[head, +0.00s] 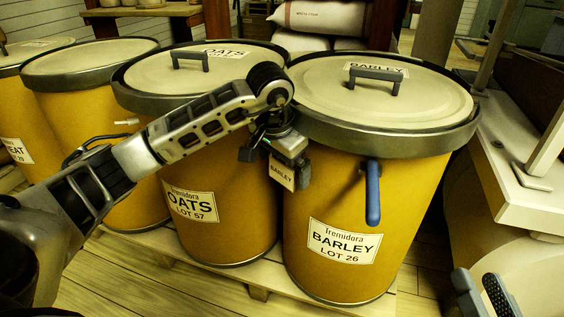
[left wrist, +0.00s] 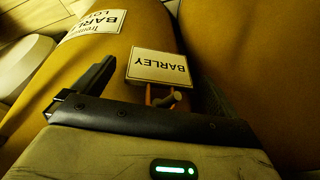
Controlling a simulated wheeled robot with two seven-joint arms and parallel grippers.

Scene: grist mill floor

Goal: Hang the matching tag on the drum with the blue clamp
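The blue clamp (head: 373,192) hangs on the front of the barley drum (head: 425,190), whose label reads BARLEY LOT 26. A small white tag (head: 283,175) reading BARLEY hangs upright at that drum's left side; it also shows in the left wrist view (left wrist: 160,67). Its orange cord appears looped around a small tan peg (left wrist: 168,99); the peg's base is hidden. My left gripper (head: 287,153) is just above the tag, its fingers spread on either side of the cord, apparently not gripping it. My right gripper (head: 482,294) is open and empty at the lower right.
The oats drum (head: 235,215) stands close against the barley drum's left side, leaving a narrow gap. More drums (head: 90,62) stand further left. A pale bench (head: 530,195) is at the right. Sacks (head: 320,16) lie behind. The drums stand on a wooden pallet (head: 258,272).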

